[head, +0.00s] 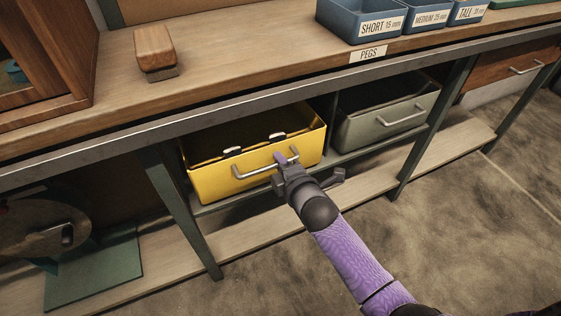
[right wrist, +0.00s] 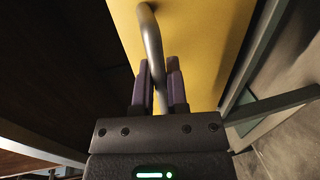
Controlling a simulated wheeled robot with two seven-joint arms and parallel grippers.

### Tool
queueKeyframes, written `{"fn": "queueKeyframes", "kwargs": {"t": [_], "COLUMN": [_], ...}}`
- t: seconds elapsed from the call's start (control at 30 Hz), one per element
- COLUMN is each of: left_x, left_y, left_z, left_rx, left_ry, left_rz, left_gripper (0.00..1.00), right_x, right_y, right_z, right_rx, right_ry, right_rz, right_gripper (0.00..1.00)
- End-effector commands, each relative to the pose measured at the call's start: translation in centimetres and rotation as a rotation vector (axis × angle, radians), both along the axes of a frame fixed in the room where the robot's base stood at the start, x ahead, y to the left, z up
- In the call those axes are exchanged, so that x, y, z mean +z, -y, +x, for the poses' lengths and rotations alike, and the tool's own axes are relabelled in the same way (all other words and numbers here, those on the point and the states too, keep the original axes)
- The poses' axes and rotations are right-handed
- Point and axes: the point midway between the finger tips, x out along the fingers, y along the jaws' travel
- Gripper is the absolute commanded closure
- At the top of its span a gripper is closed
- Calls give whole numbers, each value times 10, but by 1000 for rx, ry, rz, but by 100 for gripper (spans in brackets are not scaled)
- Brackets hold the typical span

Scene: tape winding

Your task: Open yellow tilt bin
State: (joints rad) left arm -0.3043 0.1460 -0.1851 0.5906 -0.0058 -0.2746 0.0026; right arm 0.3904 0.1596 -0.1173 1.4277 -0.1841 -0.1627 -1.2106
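The yellow tilt bin (head: 226,183) hangs under the workbench, its top open toward me and its dark inside showing. Its front leans outward. A metal bar handle (head: 250,171) runs across the front. My right gripper (head: 284,160) is at the right part of this handle. In the right wrist view, the handle (right wrist: 152,45) passes between the two purple fingers of my right gripper (right wrist: 159,80), which look closed on it. The yellow front (right wrist: 205,40) fills the view beyond them. My left gripper is not in view.
A grey-green bin (head: 375,125) with its own handle sits to the right. A green bench leg (head: 180,210) stands to the left, and a low wooden shelf (head: 270,220) runs below. Blue peg trays (head: 360,22) and a wooden block (head: 155,50) are on the benchtop.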

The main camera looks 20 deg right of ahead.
Motion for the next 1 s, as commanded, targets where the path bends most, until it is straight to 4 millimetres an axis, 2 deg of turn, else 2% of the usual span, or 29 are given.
{"fn": "queueKeyframes", "kwargs": {"t": [0.5, 1.0], "left_x": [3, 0], "left_y": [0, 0], "left_z": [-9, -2], "left_rx": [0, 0], "left_ry": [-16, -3], "left_rz": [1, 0], "left_gripper": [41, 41], "right_x": [0, -1], "right_y": [0, 0], "right_z": [0, 0], "right_rx": [0, 0], "right_ry": [-1, -2], "right_rz": [1, 1], "right_gripper": [100, 100]}}
